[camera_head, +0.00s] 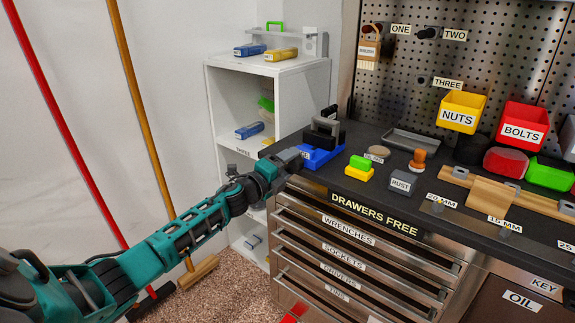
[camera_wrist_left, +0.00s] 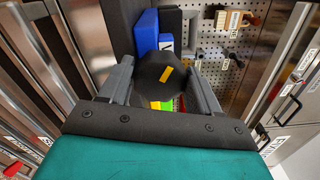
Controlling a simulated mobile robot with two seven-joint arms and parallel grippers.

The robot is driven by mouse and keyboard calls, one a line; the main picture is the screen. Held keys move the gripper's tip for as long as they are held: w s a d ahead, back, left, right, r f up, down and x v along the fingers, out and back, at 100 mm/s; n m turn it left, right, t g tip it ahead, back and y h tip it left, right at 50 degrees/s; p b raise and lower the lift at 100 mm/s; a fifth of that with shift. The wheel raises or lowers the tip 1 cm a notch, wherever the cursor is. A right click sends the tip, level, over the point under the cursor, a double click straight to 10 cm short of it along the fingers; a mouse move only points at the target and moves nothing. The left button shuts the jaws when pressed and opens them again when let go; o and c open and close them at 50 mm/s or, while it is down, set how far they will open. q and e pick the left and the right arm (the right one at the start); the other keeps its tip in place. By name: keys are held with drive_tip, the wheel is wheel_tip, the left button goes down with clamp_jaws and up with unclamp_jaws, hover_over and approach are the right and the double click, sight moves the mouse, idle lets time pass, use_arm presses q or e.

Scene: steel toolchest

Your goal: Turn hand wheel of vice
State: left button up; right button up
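The vice (camera_head: 319,148) has a blue body and dark jaws and sits at the left end of the dark worktop. My left gripper (camera_head: 291,160) reaches the vice's left front end. In the left wrist view, the black hand wheel (camera_wrist_left: 160,78) with a yellow mark lies between the two grey fingers of my left gripper (camera_wrist_left: 162,85). The fingers are open on either side of the wheel, with small gaps showing. Part of the blue vice body (camera_wrist_left: 147,34) shows behind the wheel. In the head view the wheel is hidden by the gripper. My right gripper is not in view.
A green and yellow block (camera_head: 359,168), a grey RUST box (camera_head: 402,183) and an orange-handled tool (camera_head: 418,159) stand right of the vice. A white shelf (camera_head: 229,92) stands behind on the left. Steel drawers (camera_head: 357,252) lie below the worktop.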

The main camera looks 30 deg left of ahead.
use_arm(q)
drive_tip(key=o, duration=0.3)
drive_tip(key=shift+o, duration=0.2)
drive_tip(key=shift+s, duration=0.15)
drive_tip(key=s+a, duration=0.1)
drive_tip(key=s, duration=1.1)
drive_tip(key=shift+s, duration=0.3)
